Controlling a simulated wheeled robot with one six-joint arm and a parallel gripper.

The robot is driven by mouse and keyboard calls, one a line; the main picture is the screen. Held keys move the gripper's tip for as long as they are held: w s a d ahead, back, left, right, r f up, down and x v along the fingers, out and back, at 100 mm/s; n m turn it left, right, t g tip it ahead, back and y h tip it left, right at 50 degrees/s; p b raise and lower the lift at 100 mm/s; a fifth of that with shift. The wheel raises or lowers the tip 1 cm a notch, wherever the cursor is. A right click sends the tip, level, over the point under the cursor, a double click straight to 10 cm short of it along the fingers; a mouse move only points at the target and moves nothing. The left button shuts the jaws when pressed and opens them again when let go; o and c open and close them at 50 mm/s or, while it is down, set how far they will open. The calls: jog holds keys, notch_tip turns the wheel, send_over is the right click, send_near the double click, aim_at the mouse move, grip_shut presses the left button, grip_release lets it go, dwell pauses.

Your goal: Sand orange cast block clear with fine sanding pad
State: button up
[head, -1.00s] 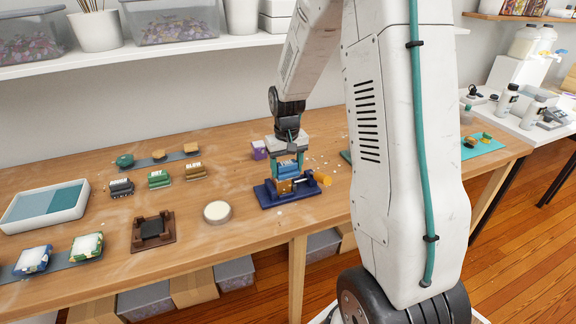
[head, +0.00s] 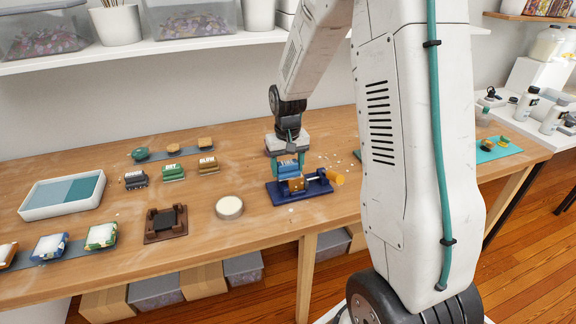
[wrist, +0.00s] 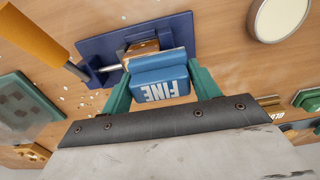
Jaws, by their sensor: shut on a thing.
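My gripper (head: 288,160) is shut on the blue fine sanding pad (head: 290,168), with a green finger at each side. The wrist view shows the pad (wrist: 160,83) with its FINE label, between the fingers (wrist: 160,88). An orange block (head: 297,184) sits in a dark blue vise (head: 277,196) with an orange handle (head: 337,178). The pad is right at the block's top, touching or nearly so. In the wrist view the block (wrist: 140,48) is mostly hidden behind the pad, so its sanded face cannot be judged.
Green and brown labelled pads (head: 173,172) lie left of the vise, with a dark one beside them. A round pale-topped dish (head: 229,207), a brown stand (head: 166,224) and a white two-tone tray (head: 62,195) stand further left. Pale crumbs are scattered near the vise.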

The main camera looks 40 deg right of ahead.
jog(key=shift+s+d, duration=0.1)
jog(key=shift+s+d, duration=0.3)
jog(key=shift+d, duration=0.65)
jog(key=shift+s+d, duration=0.3)
jog(key=shift+d, duration=0.6)
jog(key=shift+w+a+f, duration=0.1)
jog(key=shift+w+a, duration=0.2)
jog(key=shift+a, duration=0.6)
jog(key=shift+w+a, duration=0.3)
jog(key=shift+a, duration=0.75)
